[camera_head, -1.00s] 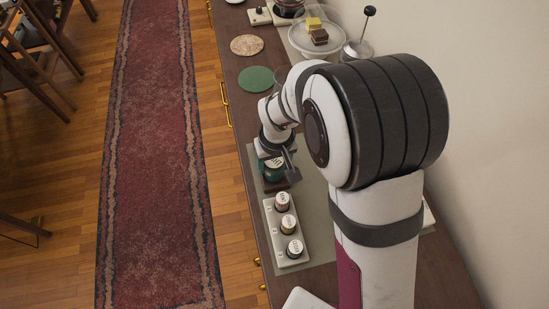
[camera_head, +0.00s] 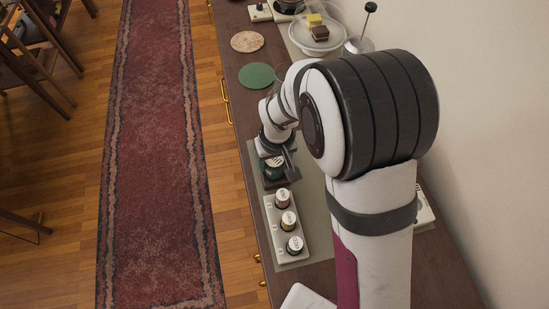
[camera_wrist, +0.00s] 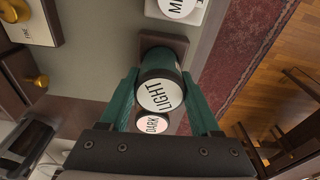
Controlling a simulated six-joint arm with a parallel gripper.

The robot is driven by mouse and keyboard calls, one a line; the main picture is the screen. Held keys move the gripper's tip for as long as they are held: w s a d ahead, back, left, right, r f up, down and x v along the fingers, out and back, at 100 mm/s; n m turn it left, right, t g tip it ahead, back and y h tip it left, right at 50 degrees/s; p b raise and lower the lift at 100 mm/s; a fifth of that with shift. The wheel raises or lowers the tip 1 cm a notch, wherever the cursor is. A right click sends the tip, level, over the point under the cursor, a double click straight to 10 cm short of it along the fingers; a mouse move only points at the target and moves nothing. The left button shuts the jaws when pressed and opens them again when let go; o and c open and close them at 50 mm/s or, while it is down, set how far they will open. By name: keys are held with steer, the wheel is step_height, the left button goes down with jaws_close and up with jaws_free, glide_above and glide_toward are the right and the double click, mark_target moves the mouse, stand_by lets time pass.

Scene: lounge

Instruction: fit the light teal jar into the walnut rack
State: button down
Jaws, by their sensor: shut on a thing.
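The light teal jar (camera_wrist: 157,68) shows in the wrist view with a white lid marked LIGHT, between my two green fingers. My gripper (camera_wrist: 160,80) is shut on it. The brown walnut rack (camera_wrist: 178,42) shows just past the jar's lower end, so the jar is over or in it. Its base is hidden, so I cannot tell whether it is seated. In the head view the jar (camera_head: 273,164) is under my gripper (camera_head: 276,152), with the dark rack (camera_head: 275,183) below, partly covered by the gripper.
A white rack (camera_head: 274,243) with three lidded jars stands close by, nearer the front. A jar marked DARK (camera_wrist: 152,124) is beside the held jar in the wrist view. A green disc (camera_head: 257,76) and a cork-coloured disc (camera_head: 247,41) lie farther along the counter.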

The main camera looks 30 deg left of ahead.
steer(key=shift+f, duration=0.85)
jaws_free()
steer(key=shift+s+d+r, duration=0.1)
steer(key=shift+r, duration=1.15)
steer(key=shift+s+d+r, duration=0.15)
steer(key=shift+r, duration=1.1)
steer(key=shift+s+d+r, duration=0.1)
steer(key=shift+r, duration=1.15)
